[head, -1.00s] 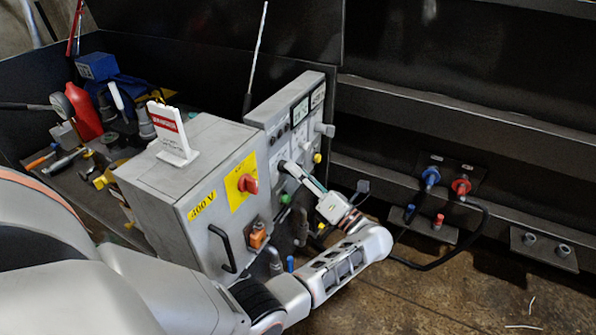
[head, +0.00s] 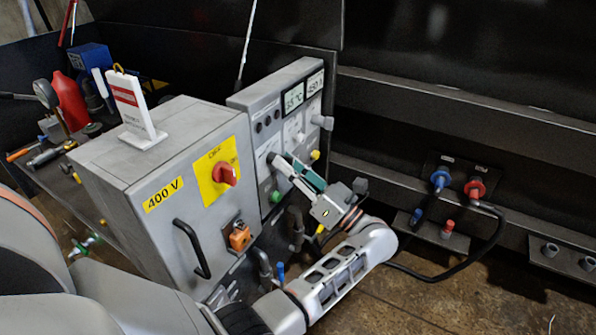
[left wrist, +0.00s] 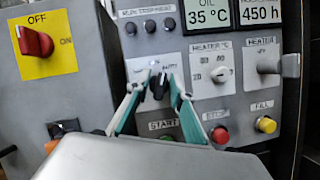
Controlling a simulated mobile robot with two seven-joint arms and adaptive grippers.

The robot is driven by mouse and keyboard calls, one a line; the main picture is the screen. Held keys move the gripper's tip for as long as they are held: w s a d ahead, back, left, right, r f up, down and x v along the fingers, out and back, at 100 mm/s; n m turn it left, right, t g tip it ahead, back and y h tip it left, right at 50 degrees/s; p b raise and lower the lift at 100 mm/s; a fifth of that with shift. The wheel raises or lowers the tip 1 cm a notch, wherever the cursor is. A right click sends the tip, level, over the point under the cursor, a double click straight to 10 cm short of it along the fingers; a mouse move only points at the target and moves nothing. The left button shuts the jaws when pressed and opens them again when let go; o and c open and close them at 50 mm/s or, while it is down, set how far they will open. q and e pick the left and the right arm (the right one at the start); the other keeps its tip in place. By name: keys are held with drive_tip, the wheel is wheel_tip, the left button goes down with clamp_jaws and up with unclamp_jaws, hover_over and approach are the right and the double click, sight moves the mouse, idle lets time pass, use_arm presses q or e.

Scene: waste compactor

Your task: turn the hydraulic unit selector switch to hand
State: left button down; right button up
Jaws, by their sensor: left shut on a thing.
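The hydraulic unit's grey control panel (head: 258,129) stands to the right of the grey cabinet. Its selector switch (left wrist: 157,88) is a small black knob on a light plate, with labels above it too small to read surely. My left gripper (head: 273,160) reaches the panel from the lower right. In the left wrist view the two teal and white fingers of my left gripper (left wrist: 154,88) stand on either side of the knob and are shut on it. The knob looks close to upright. In the head view the fingers hide the knob. My right gripper is not in view.
Near the switch are the green START button (left wrist: 167,138), a red stop button (left wrist: 219,134), a yellow FILL button (left wrist: 265,125) and a heater dial (left wrist: 220,75). The cabinet has a red main switch (head: 225,174) and a black handle (head: 192,248). Hose couplings (head: 441,180) are at right.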

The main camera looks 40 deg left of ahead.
sight(290, 158)
use_arm(q)
drive_tip(key=n, duration=0.1)
drive_tip(key=n+g+b, duration=0.1)
drive_tip(key=shift+f+n, duration=0.3)
drive_tip(key=n+g, duration=0.1)
drive_tip(key=n, duration=0.1)
drive_tip(key=n+g, duration=0.1)
drive_tip(key=n, duration=0.1)
drive_tip(key=shift+r, duration=0.3)
drive_tip(key=n+g, duration=0.1)
drive_tip(key=n, duration=0.1)
drive_tip(key=n+g+h, duration=0.1)
drive_tip(key=n+g, duration=0.1)
drive_tip(key=n, duration=0.1)
drive_tip(key=shift+w+n, duration=0.1)
drive_tip(key=shift+n, duration=0.2)
drive_tip(key=shift+n+g+h, duration=0.55)
drive_tip(key=shift+n+h, duration=0.1)
drive_tip(key=shift+n, duration=0.85)
drive_tip(key=shift+n+g+h, duration=0.55)
drive_tip(key=shift+n+h, duration=0.1)
drive_tip(key=shift+n, duration=0.85)
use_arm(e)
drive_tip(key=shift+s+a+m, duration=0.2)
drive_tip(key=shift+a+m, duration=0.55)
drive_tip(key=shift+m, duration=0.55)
use_arm(q)
drive_tip(key=c, duration=2.1)
unclamp_jaws()
drive_tip(key=shift+c, duration=0.2)
